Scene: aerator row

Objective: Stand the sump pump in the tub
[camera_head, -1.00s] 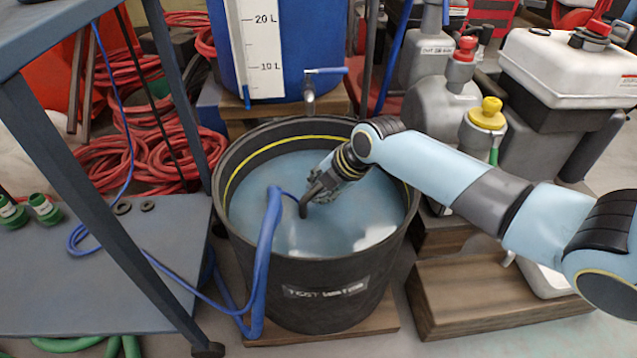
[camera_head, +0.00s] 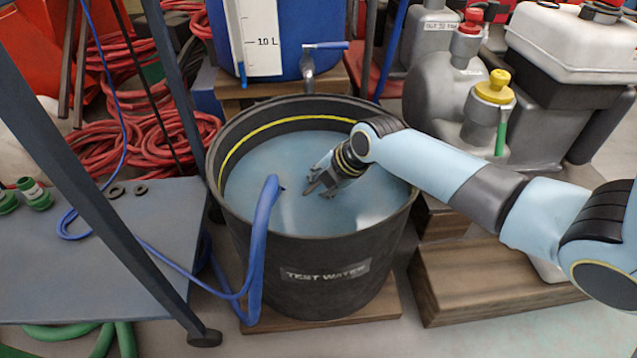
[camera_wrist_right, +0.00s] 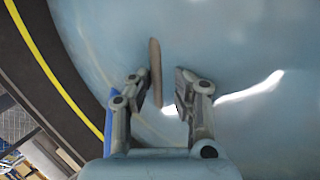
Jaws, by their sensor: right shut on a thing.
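The black tub (camera_head: 375,250) with a yellow line inside its rim and a "TEST WATER" label holds cloudy blue water (camera_head: 275,160). My right gripper (camera_head: 318,186) is inside the tub, low over the water, and shut on the sump pump. The pump's body does not show clearly in the head view; the water seems to hide it. In the right wrist view a narrow brownish piece (camera_wrist_right: 155,70) shows near the fingertips (camera_wrist_right: 157,88). The blue hose (camera_head: 262,240) bends over the tub's front rim into the water. My left gripper is out of view.
A grey cart (camera_head: 95,245) stands on the left with green fittings (camera_head: 36,196) and a blue cable. A blue tank (camera_head: 295,30) with a tap is behind the tub. Grey containers and a wooden step (camera_head: 480,275) are on the right.

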